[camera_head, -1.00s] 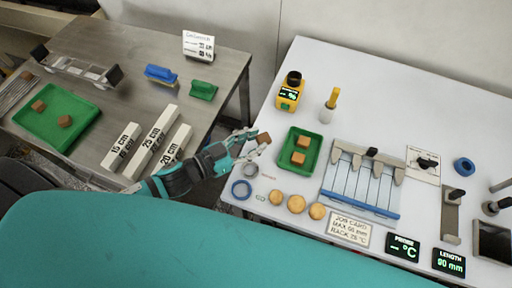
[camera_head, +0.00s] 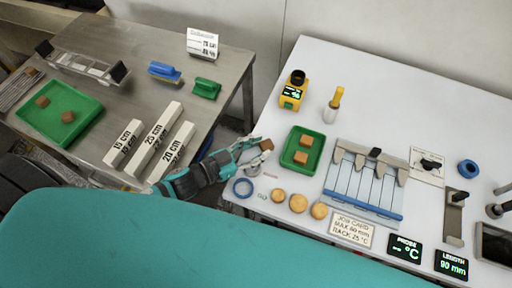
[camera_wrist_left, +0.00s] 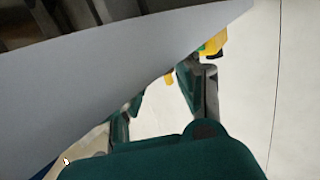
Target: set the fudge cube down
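My left gripper (camera_head: 258,149) is at the left edge of the white table, with a brown fudge cube (camera_head: 266,145) between its fingertips. The cube is just left of a green tray (camera_head: 287,158) and apart from it. That tray holds two similar cubes, (camera_head: 305,142) and (camera_head: 300,157). In the left wrist view the gripper's fingers (camera_wrist_left: 165,105) show partly behind a large grey surface; I cannot make out the held cube there. My right gripper is not in view.
Right of the tray stands a slotted rack with a blue front bar (camera_head: 360,201). Round golden pieces (camera_head: 298,203), a blue ring (camera_head: 243,188) and a job card (camera_head: 351,229) lie in front. A yellow device (camera_head: 291,92) stands behind. The metal table (camera_head: 125,55) carries another green tray (camera_head: 88,128) and labelled bars (camera_head: 153,140).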

